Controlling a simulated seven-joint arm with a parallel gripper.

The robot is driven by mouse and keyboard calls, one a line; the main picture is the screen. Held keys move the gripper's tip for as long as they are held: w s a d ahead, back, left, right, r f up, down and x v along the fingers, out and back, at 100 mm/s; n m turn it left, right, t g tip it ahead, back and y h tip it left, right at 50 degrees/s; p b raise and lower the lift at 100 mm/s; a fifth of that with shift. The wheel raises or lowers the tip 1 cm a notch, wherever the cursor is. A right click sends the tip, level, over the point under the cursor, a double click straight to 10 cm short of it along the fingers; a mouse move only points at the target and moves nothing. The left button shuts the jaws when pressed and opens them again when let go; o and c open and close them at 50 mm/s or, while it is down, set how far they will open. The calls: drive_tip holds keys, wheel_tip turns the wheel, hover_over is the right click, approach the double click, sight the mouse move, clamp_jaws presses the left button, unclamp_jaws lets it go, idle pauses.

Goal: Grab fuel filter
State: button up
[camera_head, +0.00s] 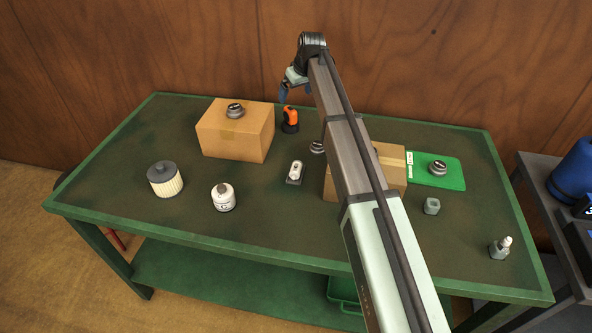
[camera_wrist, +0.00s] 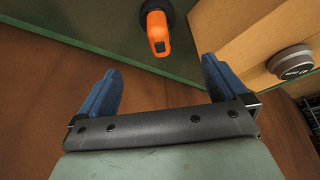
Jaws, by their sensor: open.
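My gripper (camera_head: 288,92) hangs over the table's back edge, its blue fingers apart and empty, as the wrist view (camera_wrist: 160,66) shows. An orange object with a black base (camera_head: 290,120) stands close by on the table; it also shows in the wrist view (camera_wrist: 157,30), beyond the fingertips and apart from them. No part is clearly labelled as the fuel filter. Candidates are a small white part on a dark base (camera_head: 295,171), a white labelled canister (camera_head: 223,197) and a pleated cream cylinder with a grey cap (camera_head: 165,180).
A cardboard box (camera_head: 235,137) with a dark cap (camera_head: 235,111) stands left of the gripper. My arm partly hides another box (camera_head: 391,164). A green mat (camera_head: 447,178) with a cap (camera_head: 437,168), a grey block (camera_head: 432,206) and a spark-plug-like part (camera_head: 500,248) lie right. The front middle is clear.

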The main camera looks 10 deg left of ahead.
drive_tip(key=s+a+r, duration=0.1)
drive_tip(key=s+a, duration=0.3)
drive_tip(key=n+g+h, duration=0.3)
drive_tip(key=n, duration=0.6)
hover_over(293, 166)
wheel_tip(293, 166, down, 2)
drive_tip(key=f, duration=0.7)
drive_tip(key=shift+w+a+f, duration=0.1)
drive_tip(key=shift+a+f, duration=0.15)
drive_tip(key=shift+f, duration=0.1)
drive_tip(key=shift+d+f, duration=0.2)
drive_tip(key=shift+f, duration=2.45)
drive_tip(key=shift+c, duration=0.5)
drive_tip(key=c, duration=0.8)
